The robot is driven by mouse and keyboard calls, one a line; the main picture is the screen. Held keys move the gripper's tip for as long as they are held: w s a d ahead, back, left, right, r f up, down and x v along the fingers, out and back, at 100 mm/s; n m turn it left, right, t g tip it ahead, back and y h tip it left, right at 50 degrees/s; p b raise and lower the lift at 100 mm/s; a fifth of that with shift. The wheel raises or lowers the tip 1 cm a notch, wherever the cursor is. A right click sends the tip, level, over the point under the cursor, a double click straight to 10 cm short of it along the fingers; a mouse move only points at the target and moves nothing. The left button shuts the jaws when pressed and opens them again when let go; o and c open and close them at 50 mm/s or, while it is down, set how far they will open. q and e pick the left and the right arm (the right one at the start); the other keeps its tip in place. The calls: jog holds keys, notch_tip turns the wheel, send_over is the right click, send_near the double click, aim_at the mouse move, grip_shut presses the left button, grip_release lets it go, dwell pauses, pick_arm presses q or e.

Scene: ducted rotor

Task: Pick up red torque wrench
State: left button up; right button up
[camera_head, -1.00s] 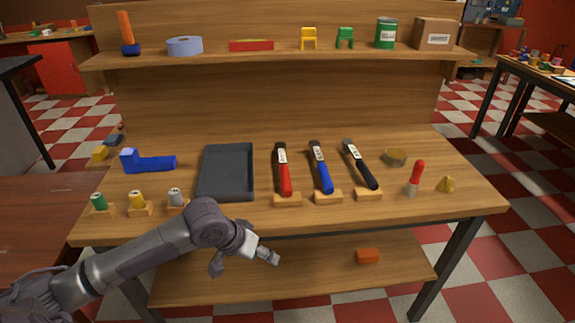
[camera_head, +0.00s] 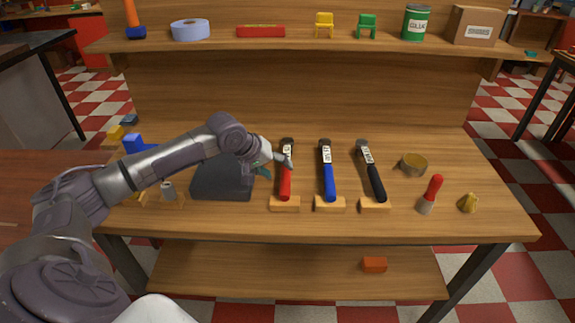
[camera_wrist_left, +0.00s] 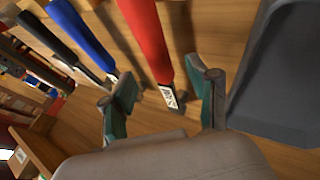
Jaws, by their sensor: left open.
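The red torque wrench (camera_head: 286,180) lies on the workbench, its handle end on a small wooden block and its white-labelled head toward the back. It also shows in the left wrist view (camera_wrist_left: 147,38), running between the two fingers. My left gripper (camera_head: 278,168) is open at the wrench's upper part, just above or around it; contact cannot be told. In the left wrist view the teal finger pads (camera_wrist_left: 165,103) stand apart on either side of the wrench, with its label between them. My right gripper is not in view.
A blue wrench (camera_head: 327,177) and a black wrench (camera_head: 373,180) lie to the right on wooden blocks. A dark tray (camera_head: 222,183), partly hidden by my arm, is to the left. A red-handled tool (camera_head: 434,189) and brass ring (camera_head: 413,164) are further right. A shelf runs behind.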

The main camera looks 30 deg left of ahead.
aim_at(283, 174)
pick_arm(q)
jog(key=shift+w+d+f, duration=0.2)
jog(key=shift+w+f, duration=0.05)
jog(key=shift+f, duration=0.3)
jog(key=p+x, duration=0.1)
jog(key=x, duration=0.2)
jog(key=shift+w+d+f, duration=0.15)
jog(key=shift+f, duration=0.1)
jog(key=shift+w+f, duration=0.1)
jog(key=shift+f, duration=0.1)
jog(key=c, duration=0.7)
grip_shut()
jog(key=shift+r, duration=0.15)
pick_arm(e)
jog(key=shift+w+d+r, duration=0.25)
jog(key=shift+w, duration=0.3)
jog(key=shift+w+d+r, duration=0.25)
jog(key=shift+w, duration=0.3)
